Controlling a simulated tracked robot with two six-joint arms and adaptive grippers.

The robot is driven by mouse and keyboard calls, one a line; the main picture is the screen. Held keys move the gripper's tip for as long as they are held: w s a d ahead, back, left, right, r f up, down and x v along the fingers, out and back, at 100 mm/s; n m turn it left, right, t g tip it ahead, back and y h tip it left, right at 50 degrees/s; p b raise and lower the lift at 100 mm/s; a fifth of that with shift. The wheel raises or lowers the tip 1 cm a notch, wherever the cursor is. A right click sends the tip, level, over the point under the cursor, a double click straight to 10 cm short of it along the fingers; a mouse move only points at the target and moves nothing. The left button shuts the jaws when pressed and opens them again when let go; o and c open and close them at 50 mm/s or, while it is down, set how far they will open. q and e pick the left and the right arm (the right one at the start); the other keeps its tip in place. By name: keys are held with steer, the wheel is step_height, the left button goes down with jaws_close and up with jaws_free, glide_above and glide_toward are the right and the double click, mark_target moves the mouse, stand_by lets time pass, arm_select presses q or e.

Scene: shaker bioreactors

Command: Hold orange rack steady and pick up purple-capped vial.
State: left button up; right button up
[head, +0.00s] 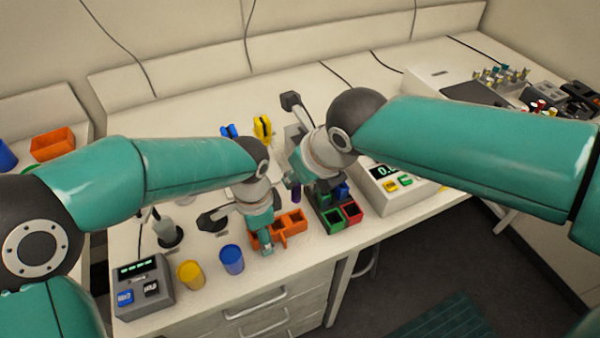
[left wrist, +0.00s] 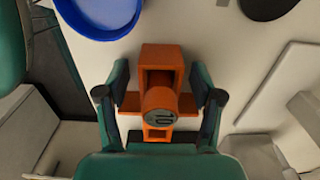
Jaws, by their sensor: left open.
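The orange rack (head: 293,222) stands on the bench near its front edge. It also shows in the left wrist view (left wrist: 161,54), with a round orange part marked with dark characters facing the camera. My left gripper (head: 262,240) is over the rack's left part. In the left wrist view its open fingers (left wrist: 160,88) are on either side of the rack, and I cannot tell whether they touch it. A small purple item (head: 296,193), possibly the purple-capped vial, shows upright behind the rack beside my right gripper (head: 307,190). My right wrist hides its fingertips.
A block of green and red bins (head: 333,221) stands right of the rack, beside a scale (head: 384,178). A blue cup (head: 231,260) and a yellow cup (head: 190,275) stand left of the rack. A control box (head: 144,288) is at the front left.

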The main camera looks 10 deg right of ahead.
mark_target(296, 187)
arm_select(q)
step_height(296, 187, up, 12)
stand_by(0.6)
